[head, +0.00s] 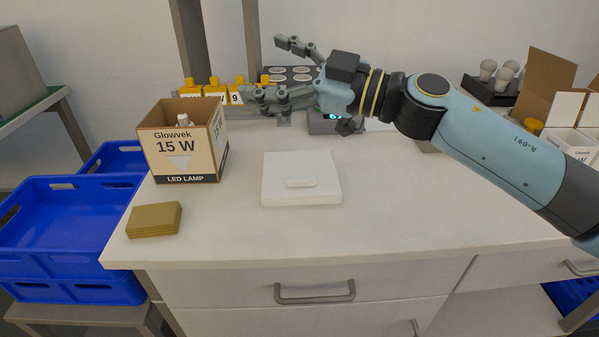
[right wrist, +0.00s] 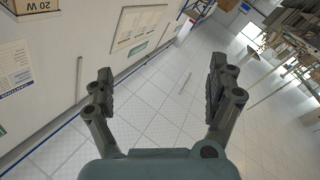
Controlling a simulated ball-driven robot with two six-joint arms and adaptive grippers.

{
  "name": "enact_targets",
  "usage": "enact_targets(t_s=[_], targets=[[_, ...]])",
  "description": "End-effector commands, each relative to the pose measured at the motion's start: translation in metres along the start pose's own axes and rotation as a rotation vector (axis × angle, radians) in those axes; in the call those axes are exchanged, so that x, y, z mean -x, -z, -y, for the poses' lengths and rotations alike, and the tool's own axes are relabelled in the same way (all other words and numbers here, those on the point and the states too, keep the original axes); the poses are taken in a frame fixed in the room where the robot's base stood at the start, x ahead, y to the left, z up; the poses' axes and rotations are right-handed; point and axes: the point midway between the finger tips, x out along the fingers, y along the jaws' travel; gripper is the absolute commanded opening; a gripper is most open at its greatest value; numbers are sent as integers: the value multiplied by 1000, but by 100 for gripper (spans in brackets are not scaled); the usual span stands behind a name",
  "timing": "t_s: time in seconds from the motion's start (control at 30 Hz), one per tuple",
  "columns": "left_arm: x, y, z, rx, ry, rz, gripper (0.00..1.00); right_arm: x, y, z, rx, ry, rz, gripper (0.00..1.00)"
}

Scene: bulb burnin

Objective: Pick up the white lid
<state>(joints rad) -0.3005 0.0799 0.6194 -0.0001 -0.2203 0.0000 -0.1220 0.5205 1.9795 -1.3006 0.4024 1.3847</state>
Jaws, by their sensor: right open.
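The white lid (head: 320,190) lies flat on the white worktop, near its middle, in the head view. It is square with a small raised handle (head: 300,183) on top. My right gripper (head: 268,70) is above and behind the lid, over the back of the table, pointing left. Its fingers are spread and empty. The right wrist view also shows the open fingers (right wrist: 165,90), with floor and wall beyond them and no lid. My left gripper is in neither view.
A cardboard LED lamp box (head: 183,150) stands left of the lid, with a stack of brown pieces (head: 154,220) in front. Yellow-topped items (head: 215,88) and a dark tray (head: 292,74) are at the back. Blue crates (head: 60,225) stand left of the table. The worktop around the lid is clear.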

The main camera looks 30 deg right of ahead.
Motion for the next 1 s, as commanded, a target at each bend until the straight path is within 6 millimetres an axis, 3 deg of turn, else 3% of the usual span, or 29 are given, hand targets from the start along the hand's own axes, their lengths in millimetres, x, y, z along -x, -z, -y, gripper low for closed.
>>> enact_targets(t_s=[0.1, 0.2, 0.3, 0.47, 0.73, 1.0], targets=[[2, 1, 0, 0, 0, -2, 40, 8, -37, 27, 34, 360, 173, 90], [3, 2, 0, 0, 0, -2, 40, 37, -80, 30, 17, 556, 416, 90], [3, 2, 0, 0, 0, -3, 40, 69, -113, 19, -13, 650, 648, 90], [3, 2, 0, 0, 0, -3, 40, 101, -138, 4, -54, 689, 864, 90], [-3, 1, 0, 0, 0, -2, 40, 89, -170, 27, -68, 694, 898, 90], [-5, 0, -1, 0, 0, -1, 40, 78, -185, 44, -65, 696, 896, 90]])
